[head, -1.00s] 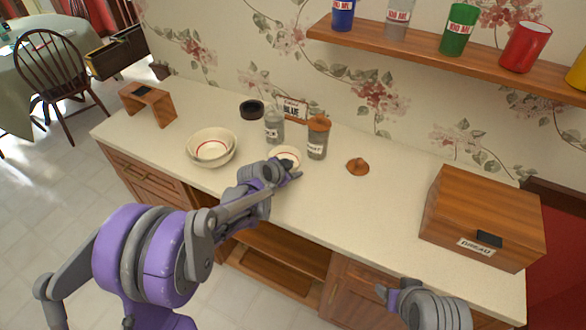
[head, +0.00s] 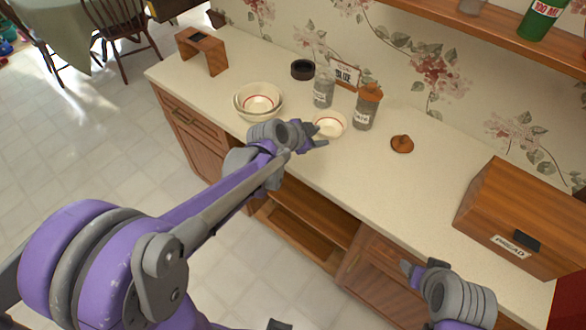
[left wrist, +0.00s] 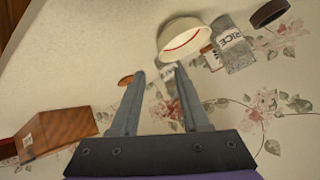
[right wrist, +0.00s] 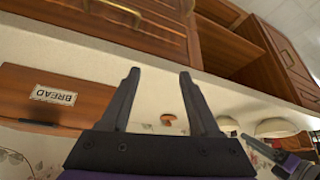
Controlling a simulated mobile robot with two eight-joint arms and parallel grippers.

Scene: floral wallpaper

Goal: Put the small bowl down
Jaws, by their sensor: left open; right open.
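The small bowl (head: 330,124), cream with a red line inside, rests upright on the counter in front of two glass jars. My left gripper (head: 317,138) is open and empty at the bowl's near left side. In the left wrist view the small bowl (left wrist: 182,38) shows just beyond the open fingers (left wrist: 160,72), not between them. Whether a fingertip touches its rim I cannot tell. My right gripper (head: 421,267) is open and empty in front of the counter, near the bread box; its open fingers also show in the right wrist view (right wrist: 160,73).
Nested bowls (head: 243,108) stand to the left of the small bowl. A clear jar (head: 323,90) and an orange-lidded jar (head: 366,110) stand close behind it. An orange-brown lid (head: 402,144) and the bread box (head: 515,225) are to the right. The counter's front middle (head: 375,185) is clear.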

